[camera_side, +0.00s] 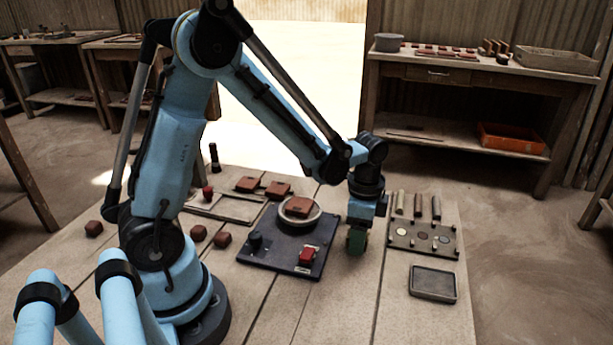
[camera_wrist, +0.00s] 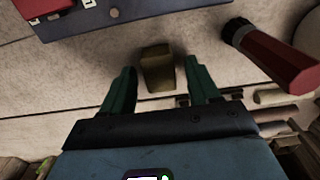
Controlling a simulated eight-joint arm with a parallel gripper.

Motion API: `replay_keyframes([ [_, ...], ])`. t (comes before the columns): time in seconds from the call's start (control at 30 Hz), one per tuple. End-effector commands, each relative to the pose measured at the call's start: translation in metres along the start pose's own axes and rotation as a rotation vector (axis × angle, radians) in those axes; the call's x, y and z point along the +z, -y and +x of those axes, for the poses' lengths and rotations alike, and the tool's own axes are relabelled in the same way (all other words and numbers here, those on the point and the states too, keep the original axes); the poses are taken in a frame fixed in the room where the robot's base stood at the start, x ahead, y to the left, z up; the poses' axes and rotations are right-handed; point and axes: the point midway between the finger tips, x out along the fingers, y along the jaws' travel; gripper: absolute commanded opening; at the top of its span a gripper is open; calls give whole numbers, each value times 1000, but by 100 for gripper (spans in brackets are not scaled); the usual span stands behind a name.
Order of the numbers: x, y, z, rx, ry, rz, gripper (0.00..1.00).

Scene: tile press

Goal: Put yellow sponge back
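A dull yellow-brown block (camera_wrist: 157,68), which looks like the yellow sponge, lies on the table in the wrist view. My gripper (camera_side: 356,243) is low over the table, just right of the dark press base (camera_side: 270,256). In the wrist view its two green fingers are spread, one on each side of the block, with gaps visible. The block appears beyond or between the fingertips and is not gripped. In the side view I cannot make out the block; the gripper may hide it. A shallow dark-rimmed tray (camera_side: 412,281) lies to the right of my gripper.
A dark plate with discs (camera_side: 410,243) and several upright handles lies right of my gripper. A red-handled tool (camera_wrist: 282,62) is close by in the wrist view. The press base carries a red switch (camera_side: 307,255). Red-brown blocks lie on the left. Front table boards are clear.

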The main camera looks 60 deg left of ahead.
Motion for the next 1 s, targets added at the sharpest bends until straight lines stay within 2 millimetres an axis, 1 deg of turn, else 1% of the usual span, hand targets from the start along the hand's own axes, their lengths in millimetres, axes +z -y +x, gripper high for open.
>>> replay_keyframes([
  [0.23, 0, 0, -1, 0, 0, 0, 60],
  [0.37, 0, 0, -8, 0, 0, 0, 60],
  [0.47, 0, 0, -20, 0, 0, 0, 60],
  [0.8, 0, 0, -75, 0, 1, 0, 60],
  [1.0, 0, 0, -103, 1, 2, -1, 60],
])
